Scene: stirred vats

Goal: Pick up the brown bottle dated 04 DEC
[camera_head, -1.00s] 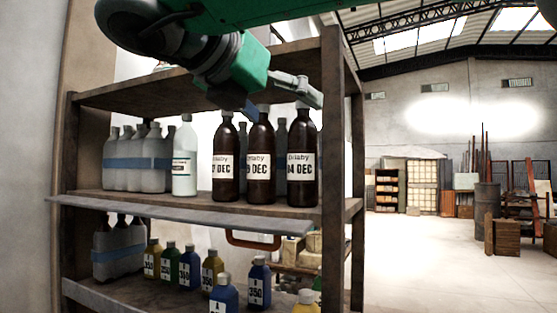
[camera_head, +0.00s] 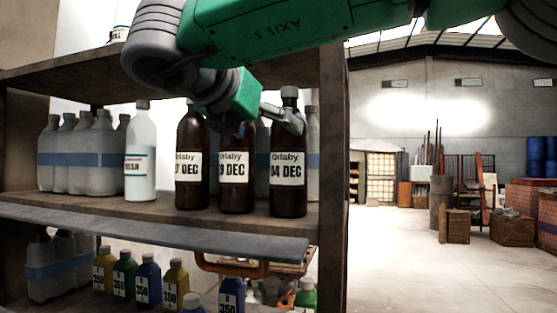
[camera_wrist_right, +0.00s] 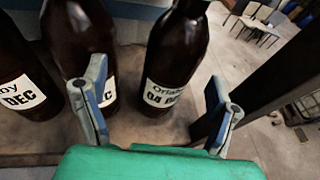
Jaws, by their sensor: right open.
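The brown bottle dated 04 DEC (camera_head: 288,197) stands upright on the upper shelf, rightmost of three brown bottles. My right gripper (camera_head: 284,118) is in front of its neck and shoulder in the head view, with its jaws open. In the right wrist view, the 04 DEC bottle (camera_wrist_right: 178,45) stands ahead, between the lines of the two spread fingers (camera_wrist_right: 157,103), and nothing is held. The left finger there overlaps the middle brown bottle (camera_wrist_right: 85,35). My left gripper is not in view.
The bottles dated 9 DEC (camera_head: 236,196) and 7 DEC (camera_head: 192,195), their first digits partly hidden, stand close left. A white bottle (camera_head: 141,160) and strapped grey bottles (camera_head: 82,142) stand further left. The shelf post (camera_head: 333,200) is close right. Small coloured bottles (camera_head: 148,283) fill the lower shelf.

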